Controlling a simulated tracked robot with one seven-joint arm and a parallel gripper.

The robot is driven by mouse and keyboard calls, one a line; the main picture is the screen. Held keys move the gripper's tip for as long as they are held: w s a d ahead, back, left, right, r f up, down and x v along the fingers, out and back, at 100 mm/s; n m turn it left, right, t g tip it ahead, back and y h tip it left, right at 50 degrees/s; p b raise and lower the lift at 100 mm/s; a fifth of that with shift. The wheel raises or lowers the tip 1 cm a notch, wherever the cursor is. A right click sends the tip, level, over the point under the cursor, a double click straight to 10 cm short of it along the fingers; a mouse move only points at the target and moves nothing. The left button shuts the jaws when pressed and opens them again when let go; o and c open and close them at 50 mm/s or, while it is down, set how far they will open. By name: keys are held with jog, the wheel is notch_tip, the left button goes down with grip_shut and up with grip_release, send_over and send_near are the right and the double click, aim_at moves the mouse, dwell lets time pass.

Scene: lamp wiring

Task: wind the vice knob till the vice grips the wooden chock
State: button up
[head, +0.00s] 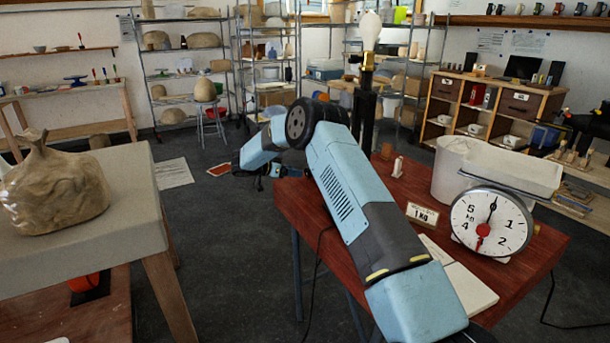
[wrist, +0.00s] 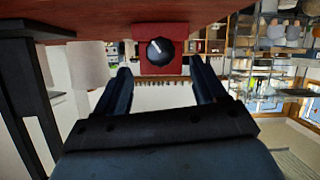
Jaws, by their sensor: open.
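The vice (wrist: 170,29) is a red block at the top of the wrist view, against the red-brown table. Its black round knob (wrist: 160,50) faces the camera and bears a white mark pointing up and left. My gripper (wrist: 160,66) is open, its two dark fingers apart on either side below the knob. Nothing shows between the fingers, and they do not appear to touch the knob. The wooden chock is not identifiable in either view.
The red-brown table (head: 310,214) carries a dial scale (head: 491,222), a 1 KG label (head: 422,214) and a black post with a bulb (head: 369,31). A grey bench (head: 137,213) with a wrapped clay lump (head: 55,184) stands left. Dark floor lies between.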

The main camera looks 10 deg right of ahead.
aim_at(307, 174)
jog(key=x, duration=0.7)
jog(key=shift+c, duration=0.5)
jog(key=c, duration=0.9)
jog(key=shift+c, duration=0.2)
jog(key=m+t, duration=0.3)
jog(key=m, duration=0.1)
jog(key=shift+y, duration=0.3)
jog(key=m+t, duration=0.1)
jog(key=m, duration=0.1)
jog(key=m+t, duration=0.1)
jog(key=m, duration=0.1)
jog(key=shift+f+m+t, duration=0.15)
jog(key=shift+m+t, duration=0.15)
jog(key=shift+s+d, duration=0.1)
